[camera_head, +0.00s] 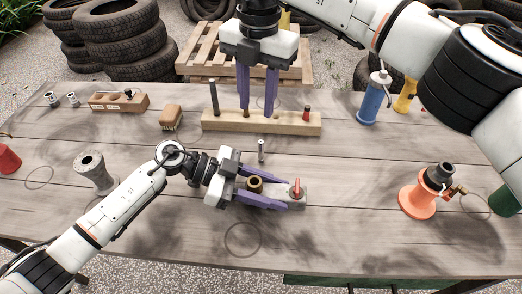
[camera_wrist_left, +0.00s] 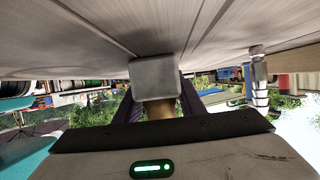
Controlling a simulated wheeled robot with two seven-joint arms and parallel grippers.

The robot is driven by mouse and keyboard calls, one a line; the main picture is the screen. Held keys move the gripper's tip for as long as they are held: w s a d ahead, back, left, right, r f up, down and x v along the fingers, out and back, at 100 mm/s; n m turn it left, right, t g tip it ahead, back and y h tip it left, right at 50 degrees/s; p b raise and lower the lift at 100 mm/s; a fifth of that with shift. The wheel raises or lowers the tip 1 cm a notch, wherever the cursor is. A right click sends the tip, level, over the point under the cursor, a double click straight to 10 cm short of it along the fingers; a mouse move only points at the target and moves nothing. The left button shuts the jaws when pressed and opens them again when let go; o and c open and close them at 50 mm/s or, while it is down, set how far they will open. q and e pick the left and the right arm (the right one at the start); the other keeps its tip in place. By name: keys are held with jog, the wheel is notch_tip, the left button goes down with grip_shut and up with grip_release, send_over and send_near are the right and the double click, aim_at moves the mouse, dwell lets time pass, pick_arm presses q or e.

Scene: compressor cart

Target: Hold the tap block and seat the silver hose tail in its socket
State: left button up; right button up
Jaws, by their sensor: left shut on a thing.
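The tap block (camera_head: 291,194) is a grey body with a red lever and a brass socket (camera_head: 255,184) facing up. My left gripper (camera_head: 283,195) is shut on it, fingers along both sides, over the front middle of the table. In the left wrist view the block (camera_wrist_left: 155,78) shows grey, with brass partly hidden below it. The silver hose tail (camera_head: 261,150) stands upright on the table just behind the left gripper, apart from it. It also shows in the left wrist view (camera_wrist_left: 259,75). My right gripper (camera_head: 257,112) is open, fingers apart, over the wooden rack.
The wooden rack (camera_head: 225,122) holds a dark rod and a red-topped piece. A blue bottle (camera_head: 372,98) and an orange stand (camera_head: 419,200) are at right. The front right is clear.

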aim_at(261, 142)
jog(key=f, duration=1.1)
jog(key=shift+w+d+f, duration=0.25)
jog(key=shift+d+f, duration=0.1)
jog(key=shift+d, duration=0.05)
grip_shut()
